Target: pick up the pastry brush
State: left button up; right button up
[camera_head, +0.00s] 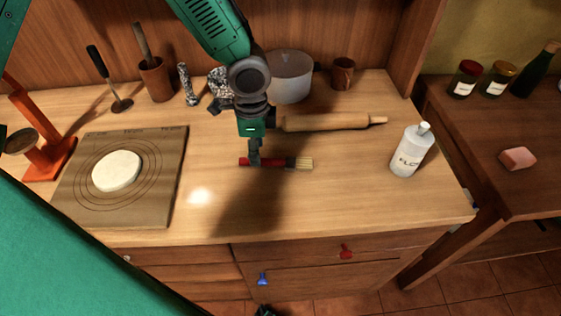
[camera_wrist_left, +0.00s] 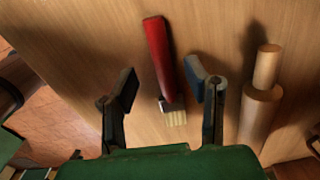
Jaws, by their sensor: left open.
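The pastry brush (camera_head: 300,163) lies flat on the wooden counter, with a red handle pointing left and pale bristles pointing right. My left gripper (camera_head: 255,160) is over the handle in the head view and hides part of it. In the left wrist view the brush (camera_wrist_left: 158,55) lies between the two spread fingers of my left gripper (camera_wrist_left: 162,82). The fingers are open, with visible gaps on both sides of the brush, and the gripper is empty. My right gripper does not show.
A rolling pin (camera_head: 325,122) lies just behind the brush, and a flour bottle (camera_head: 411,150) stands to the right. A pastry mat (camera_head: 165,200) with dough (camera_head: 117,171) lies to the left. A grey pot (camera_head: 291,78) stands behind. The counter in front is clear.

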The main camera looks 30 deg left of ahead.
pick_arm(q)
jog(key=f, duration=0.3)
jog(key=shift+a+f, duration=0.5)
jog(key=shift+a, duration=0.05)
jog(key=shift+d, duration=0.4)
grip_shut()
